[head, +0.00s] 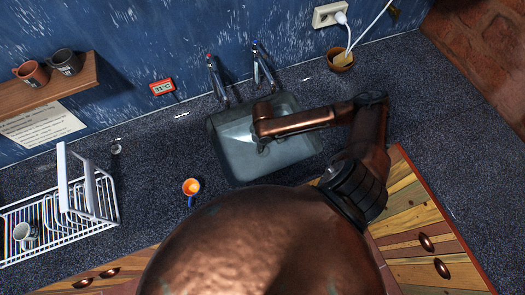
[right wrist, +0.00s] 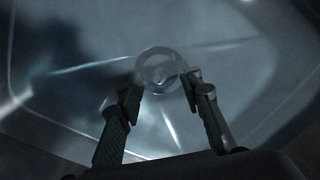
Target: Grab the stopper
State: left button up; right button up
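A round, ringed grey piece (right wrist: 157,66) lies on the sink floor in the right wrist view, and it looks like the stopper in the drain. A small lighter part shows at its centre. The grey metal sink (head: 225,150) is in the middle of the head view. My right gripper (head: 262,146) reaches down into the sink. In the right wrist view my right gripper (right wrist: 162,92) has its two dark fingers apart, on either side of the round piece's near edge, with nothing between them. The stopper is hidden or too small to tell in the head view. My left gripper is out of view.
Two taps (head: 216,78) stand behind the sink. A white dish rack (head: 100,205) is at far left. A small bowl (head: 340,60) sits at the back right. The sink walls surround the right gripper.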

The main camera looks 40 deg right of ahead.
jog(key=shift+f, duration=0.4)
jog(key=shift+c, duration=0.7)
grip_shut()
